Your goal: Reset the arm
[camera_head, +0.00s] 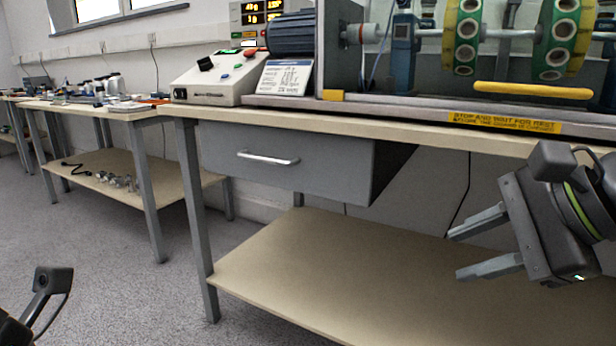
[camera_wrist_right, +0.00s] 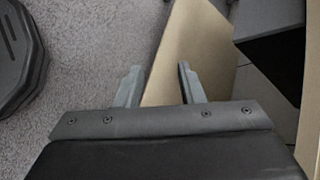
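My right gripper (camera_head: 480,245) is at the right of the head view, in front of the workbench and below its top. Its two fingers are apart with nothing between them. The right wrist view also shows the open right gripper (camera_wrist_right: 158,85), with the lower shelf and the floor beyond it. Only a small dark part of my left arm shows at the lower left of the head view. The left gripper's fingers are out of the frame.
The workbench (camera_head: 400,132) carries a control box (camera_head: 215,80) and a machine with green-yellow discs (camera_head: 465,38). Under it are a grey drawer (camera_head: 285,160), which looks shut, and a lower shelf (camera_head: 300,260). A second bench (camera_head: 85,108) stands at left. Grey floor (camera_head: 110,250) is clear.

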